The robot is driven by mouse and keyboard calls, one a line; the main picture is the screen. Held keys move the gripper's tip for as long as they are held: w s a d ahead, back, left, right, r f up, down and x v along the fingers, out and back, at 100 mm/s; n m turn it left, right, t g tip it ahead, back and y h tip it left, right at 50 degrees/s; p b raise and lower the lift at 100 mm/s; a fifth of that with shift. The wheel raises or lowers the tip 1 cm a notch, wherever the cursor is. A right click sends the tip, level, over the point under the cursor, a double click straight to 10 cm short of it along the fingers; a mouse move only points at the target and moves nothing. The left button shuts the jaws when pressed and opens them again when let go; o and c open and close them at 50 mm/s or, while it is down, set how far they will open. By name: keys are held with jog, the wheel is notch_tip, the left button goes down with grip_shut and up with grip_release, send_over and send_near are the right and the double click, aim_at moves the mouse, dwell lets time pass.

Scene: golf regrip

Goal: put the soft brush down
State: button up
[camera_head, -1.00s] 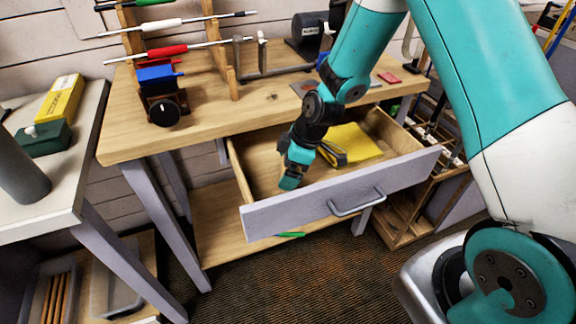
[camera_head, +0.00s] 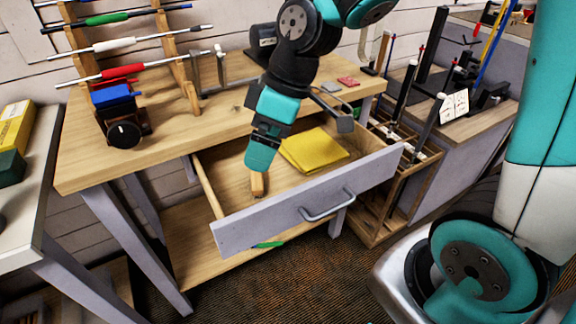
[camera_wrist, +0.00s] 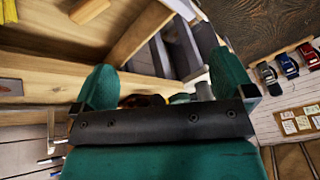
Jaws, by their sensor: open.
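A small light-wooden piece (camera_head: 258,184), which looks like the soft brush's handle, lies in the open drawer (camera_head: 305,212) near its left front. The rest of it is hidden behind my gripper (camera_head: 262,152), so I cannot tell its bristles. In the wrist view a wooden piece (camera_wrist: 90,10) shows at the upper left, apart from the fingers. My gripper is over the drawer, its two teal fingers spread in the wrist view (camera_wrist: 166,80), with nothing held between them. A yellow cloth (camera_head: 316,149) lies in the drawer, right of the wooden piece.
The drawer hangs out from the wooden workbench (camera_head: 215,110). Clubs with green, white and red grips rest on a rack (camera_head: 185,88) at the left, above a small vise (camera_head: 122,115). A crate of clubs (camera_head: 395,185) stands right of the drawer. A green item (camera_head: 268,245) lies below.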

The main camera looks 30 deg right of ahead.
jog(key=s+a+r+m, duration=0.1)
jog(key=s+r, duration=0.1)
jog(key=s, duration=0.4)
jog(key=s+a+r+m, duration=0.1)
jog(key=s+r+m, duration=0.1)
jog(key=s, duration=0.5)
jog(key=shift+s+a+r+m+g, duration=0.15)
jog(key=shift+a+r+m+g, duration=0.15)
jog(key=shift+g, duration=0.1)
